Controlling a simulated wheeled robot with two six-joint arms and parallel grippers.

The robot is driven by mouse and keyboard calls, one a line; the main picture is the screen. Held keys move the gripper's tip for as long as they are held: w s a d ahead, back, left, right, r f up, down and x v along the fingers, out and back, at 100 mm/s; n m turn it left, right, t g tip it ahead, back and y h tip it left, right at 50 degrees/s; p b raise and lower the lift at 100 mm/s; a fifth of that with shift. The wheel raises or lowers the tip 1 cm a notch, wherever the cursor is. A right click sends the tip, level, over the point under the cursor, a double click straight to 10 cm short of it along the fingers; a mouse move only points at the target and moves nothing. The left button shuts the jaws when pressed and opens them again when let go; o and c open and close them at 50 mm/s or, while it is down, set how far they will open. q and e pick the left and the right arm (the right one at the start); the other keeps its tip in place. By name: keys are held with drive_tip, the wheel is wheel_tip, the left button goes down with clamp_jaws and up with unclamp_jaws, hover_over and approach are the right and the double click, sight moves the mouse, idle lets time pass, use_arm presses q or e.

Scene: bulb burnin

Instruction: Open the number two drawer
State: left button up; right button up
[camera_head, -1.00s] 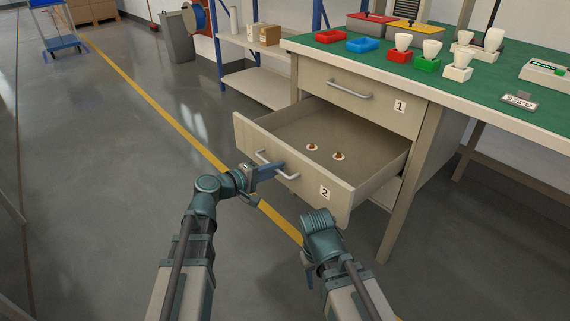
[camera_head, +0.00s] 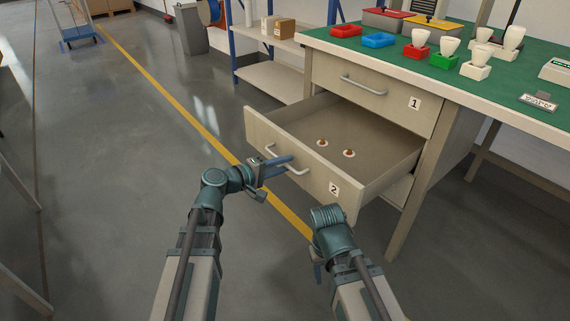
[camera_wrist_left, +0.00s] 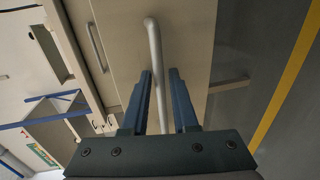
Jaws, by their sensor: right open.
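The number two drawer (camera_head: 300,165), marked with a "2" label (camera_head: 334,189), stands well open below the shut number one drawer (camera_head: 362,90). My left gripper (camera_head: 279,166) is at the drawer's bar handle (camera_head: 296,171). In the left wrist view its two blue fingers (camera_wrist_left: 162,100) are apart, one on each side of the handle bar (camera_wrist_left: 154,45), with gaps visible. My right gripper (camera_head: 318,272) hangs low in front of the drawer, mostly hidden behind its own wrist, and holds nothing visible.
Two small round pieces (camera_head: 322,142) lie inside the drawer. The green bench top (camera_head: 400,65) carries bulbs in holders, red and blue trays and boxes. A shelf (camera_head: 272,82) stands left of the bench.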

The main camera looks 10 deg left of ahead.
use_arm(q)
drive_tip(key=p+v, duration=0.2)
drive_tip(key=v, duration=0.9)
drive_tip(key=shift+a, duration=0.2)
drive_tip(key=shift+s, duration=0.2)
